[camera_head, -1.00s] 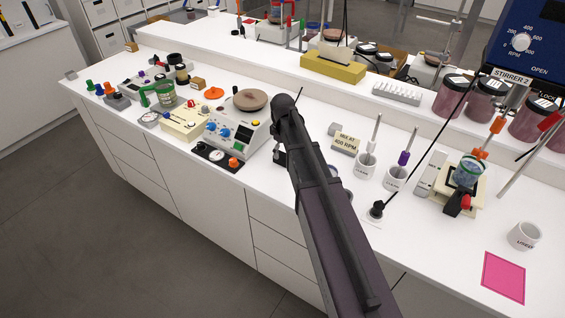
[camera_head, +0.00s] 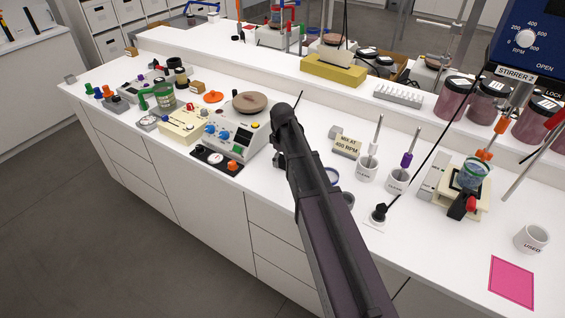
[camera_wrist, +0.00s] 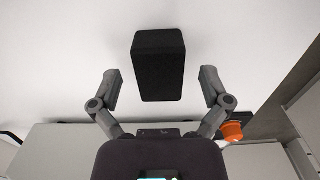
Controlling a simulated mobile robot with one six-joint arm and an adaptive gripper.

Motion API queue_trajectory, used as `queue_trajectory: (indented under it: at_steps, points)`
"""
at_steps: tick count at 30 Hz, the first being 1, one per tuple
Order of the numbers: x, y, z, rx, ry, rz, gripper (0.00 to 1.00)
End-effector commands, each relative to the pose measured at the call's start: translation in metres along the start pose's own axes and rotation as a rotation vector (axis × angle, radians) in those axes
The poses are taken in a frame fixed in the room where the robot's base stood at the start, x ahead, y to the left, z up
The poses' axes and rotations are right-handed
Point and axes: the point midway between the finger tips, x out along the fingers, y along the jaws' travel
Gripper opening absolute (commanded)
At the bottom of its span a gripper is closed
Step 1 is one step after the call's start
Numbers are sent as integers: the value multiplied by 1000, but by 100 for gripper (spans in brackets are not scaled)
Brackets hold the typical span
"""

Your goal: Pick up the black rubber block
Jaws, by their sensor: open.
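The black block (camera_wrist: 158,65) shows in the wrist view as a dark, upright-looking box on a white surface. My gripper (camera_wrist: 161,80) is open, with one finger on each side of the block and a visible gap to it on both sides. Whether the block is level with the fingertips or beyond them, I cannot tell. In the head view my dark arm reaches over the white bench, and it hides the block and most of the gripper.
A control box with knobs (camera_head: 238,133) stands left of my arm. A "MIX AT 400 RPM" sign (camera_head: 346,146), two mugs (camera_head: 367,168) and a stirrer stand (camera_head: 468,193) are to the right. A pink sheet (camera_head: 512,282) lies front right. An orange item (camera_wrist: 233,131) is near the right finger.

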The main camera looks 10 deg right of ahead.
Motion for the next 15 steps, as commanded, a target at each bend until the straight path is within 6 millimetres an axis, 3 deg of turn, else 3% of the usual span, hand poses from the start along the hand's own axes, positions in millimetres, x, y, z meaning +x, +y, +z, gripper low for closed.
queue_trajectory:
  at_steps: [2,11,15]
  points:
    - [0,0,0,0,0,0,97]
    - [0,1,1,1,0,0,8]
    - [0,1,1,1,0,0,6]
